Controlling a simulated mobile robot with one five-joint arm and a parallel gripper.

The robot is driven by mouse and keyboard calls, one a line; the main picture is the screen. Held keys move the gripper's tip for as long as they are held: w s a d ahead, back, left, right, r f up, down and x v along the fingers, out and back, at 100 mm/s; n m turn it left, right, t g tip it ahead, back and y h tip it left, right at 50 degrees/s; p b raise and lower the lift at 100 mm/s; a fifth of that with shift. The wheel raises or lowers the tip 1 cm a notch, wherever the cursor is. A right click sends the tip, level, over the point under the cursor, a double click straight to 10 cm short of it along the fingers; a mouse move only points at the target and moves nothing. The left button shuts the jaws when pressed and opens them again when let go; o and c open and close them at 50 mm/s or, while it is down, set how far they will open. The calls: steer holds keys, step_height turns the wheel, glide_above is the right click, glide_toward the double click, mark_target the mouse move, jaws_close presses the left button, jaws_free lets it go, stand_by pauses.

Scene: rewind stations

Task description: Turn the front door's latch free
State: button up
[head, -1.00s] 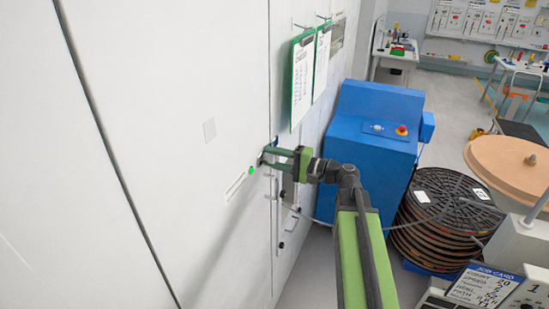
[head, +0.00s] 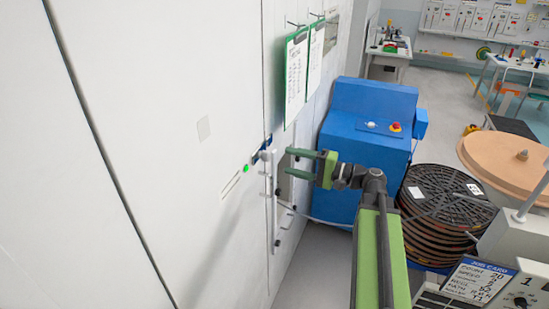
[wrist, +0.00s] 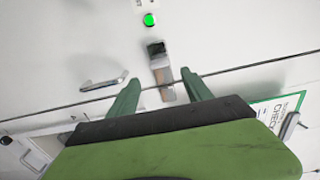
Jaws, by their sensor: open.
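The door latch (wrist: 162,72) is a short bar with a dark upper end in the wrist view. It lies across the dark seam of the white door front. In the head view the latch (head: 262,152) is small and dark, beside a green dot (head: 245,168). My gripper (head: 290,163) is open and empty, a little to the right of the latch and apart from the door face. In the wrist view its two green fingers (wrist: 160,76) stand on either side of the latch. I cannot tell whether the latch is free.
A pale vertical handle (head: 275,205) is on the door below the latch. Green clipboards (head: 296,78) hang above right. A blue cabinet (head: 368,130) and a stack of black reels (head: 445,205) stand to the right. Grey floor lies beyond.

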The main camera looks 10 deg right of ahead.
steer(key=v, duration=0.8)
steer(key=shift+d, duration=0.15)
steer(key=s+a+f+n+g+h+b, duration=0.1)
steer(key=a+f+n+g+h+b, duration=0.2)
steer(key=a+f+g, duration=0.75)
steer(key=s+a+f+n+h, duration=0.1)
steer(key=s+f+n+h, duration=0.1)
steer(key=f+h, duration=0.3)
steer(key=s+a+f+n+h, duration=0.2)
steer(key=f+h, duration=0.4)
steer(key=f, duration=0.5)
steer(key=shift+h, duration=0.3)
steer(key=shift+s+f, duration=0.15)
